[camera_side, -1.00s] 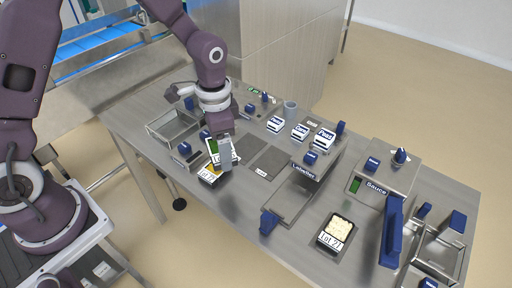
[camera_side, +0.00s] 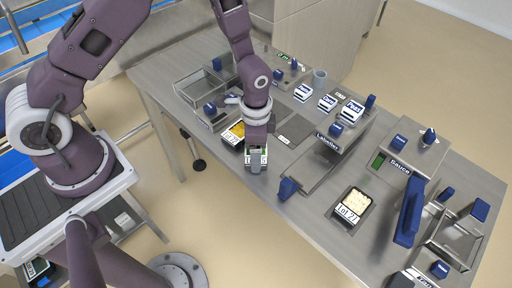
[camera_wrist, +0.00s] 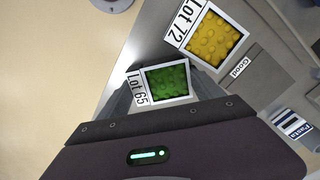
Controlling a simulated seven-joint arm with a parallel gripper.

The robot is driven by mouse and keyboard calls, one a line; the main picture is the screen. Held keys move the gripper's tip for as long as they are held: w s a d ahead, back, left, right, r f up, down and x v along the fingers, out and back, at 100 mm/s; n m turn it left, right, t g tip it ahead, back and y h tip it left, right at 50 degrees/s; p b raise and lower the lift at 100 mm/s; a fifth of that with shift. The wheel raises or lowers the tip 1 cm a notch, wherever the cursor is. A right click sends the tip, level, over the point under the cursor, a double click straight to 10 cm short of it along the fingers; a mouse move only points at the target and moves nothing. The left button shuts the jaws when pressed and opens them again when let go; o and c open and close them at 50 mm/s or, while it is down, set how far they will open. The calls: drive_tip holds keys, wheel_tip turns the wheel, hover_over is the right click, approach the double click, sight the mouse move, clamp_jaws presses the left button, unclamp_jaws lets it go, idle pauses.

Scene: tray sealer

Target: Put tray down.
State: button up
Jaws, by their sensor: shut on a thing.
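My gripper (camera_side: 256,165) is shut on a small tray of green food labelled Lot 65 (camera_wrist: 166,80). In the wrist view the tray sits between the two fingers, its label on the left side. In the side view the gripper hides most of this tray, and I cannot tell whether it touches the table. A tray of yellow food labelled Lot 72 (camera_side: 233,134) lies close by, left of and behind my gripper. It also shows in the wrist view (camera_wrist: 213,38). A third tray, of pale food, labelled Lot 27 or similar (camera_side: 353,206), stands farther right.
The metal table (camera_side: 222,166) has its front edge close to my gripper. A mat with a "Good" label (camera_wrist: 258,72) lies beside the trays. The labeller (camera_side: 325,145) with its blue handle (camera_side: 287,188) stands to the right, then the sauce machine (camera_side: 393,165). Ingredient boxes (camera_side: 327,102) stand behind.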

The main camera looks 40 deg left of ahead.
drive_tip(key=o, duration=1.2)
drive_tip(key=shift+c, duration=0.2)
drive_tip(key=shift+r, duration=0.1)
wheel_tip(320, 180, up, 19)
drive_tip(key=s+a+n+t, duration=0.1)
drive_tip(key=a, duration=0.1)
drive_tip(key=s+a+r+n+t, duration=0.3)
drive_tip(key=s+a+r+n, duration=0.1)
drive_tip(key=s+r, duration=0.6)
drive_tip(key=shift+s+a+r+n, duration=0.25)
drive_tip(key=shift+r+n, duration=0.25)
drive_tip(key=shift+r, duration=0.3)
drive_tip(key=s+n, duration=0.1)
drive_tip(key=s, duration=0.1)
drive_tip(key=s+r+n+t, duration=0.1)
drive_tip(key=s, duration=0.2)
drive_tip(key=s+a+n, duration=0.1)
drive_tip(key=s, duration=0.2)
drive_tip(key=shift+r+t, duration=0.3)
drive_tip(key=shift+c, duration=0.8)
